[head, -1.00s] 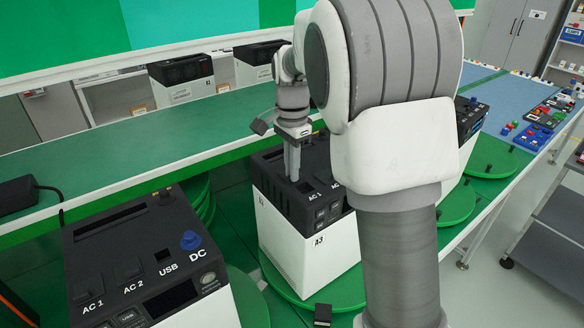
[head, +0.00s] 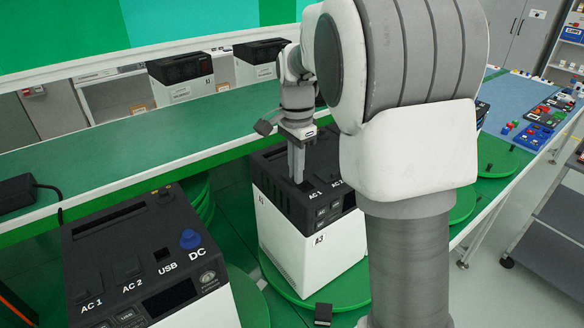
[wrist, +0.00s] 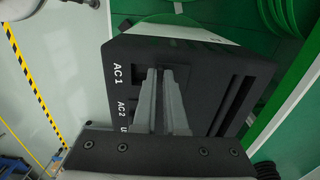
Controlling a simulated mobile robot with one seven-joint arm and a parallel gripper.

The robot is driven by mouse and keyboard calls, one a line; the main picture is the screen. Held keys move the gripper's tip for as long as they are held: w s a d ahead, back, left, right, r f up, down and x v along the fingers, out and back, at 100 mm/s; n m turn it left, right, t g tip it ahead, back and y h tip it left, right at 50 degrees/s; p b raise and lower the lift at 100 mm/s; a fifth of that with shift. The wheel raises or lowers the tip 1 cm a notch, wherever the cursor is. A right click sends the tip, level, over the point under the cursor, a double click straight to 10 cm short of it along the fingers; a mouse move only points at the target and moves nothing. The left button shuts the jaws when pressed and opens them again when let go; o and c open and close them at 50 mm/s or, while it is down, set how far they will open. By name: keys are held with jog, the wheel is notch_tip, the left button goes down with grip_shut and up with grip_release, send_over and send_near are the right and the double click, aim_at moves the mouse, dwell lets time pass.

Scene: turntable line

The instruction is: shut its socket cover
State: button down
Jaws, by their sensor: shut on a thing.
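The power unit (head: 284,232) marked A3 stands on a green turntable, with a black top and white sides. My gripper (head: 297,180) points down at its top, beside the AC 1 label. In the wrist view, my gripper's fingertips (wrist: 164,70) are close together beside the dark square AC 1 socket (wrist: 139,76). The fingers are shut on a thin part there, apparently the socket cover, which they mostly hide. The AC 2 socket is partly hidden by the fingers in the wrist view.
Another power unit (head: 150,262), with a blue DC knob, stands at the front left. A green shelf (head: 120,150) runs behind, with a black adapter (head: 16,193) on it. A small black block (head: 323,313) is at the turntable's front edge. My arm hides the right side.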

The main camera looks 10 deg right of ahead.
aim_at(308, 194)
jog(key=shift+s+d+b, duration=0.1)
jog(key=shift+s+d, duration=0.2)
jog(key=shift+s, duration=0.35)
jog(key=shift+s+d+b, duration=0.15)
jog(key=shift+s+d, duration=0.1)
jog(key=shift+s, duration=0.4)
jog(key=shift+s+d+b, duration=0.1)
jog(key=shift+s+d, duration=0.2)
jog(key=shift+s, duration=0.35)
jog(key=c, duration=1)
grip_release()
jog(key=shift+s, duration=0.1)
jog(key=shift+o, duration=0.2)
notch_tip(308, 194, up, 18)
jog(key=shift+f+p, duration=0.25)
jog(key=shift+p, duration=0.05)
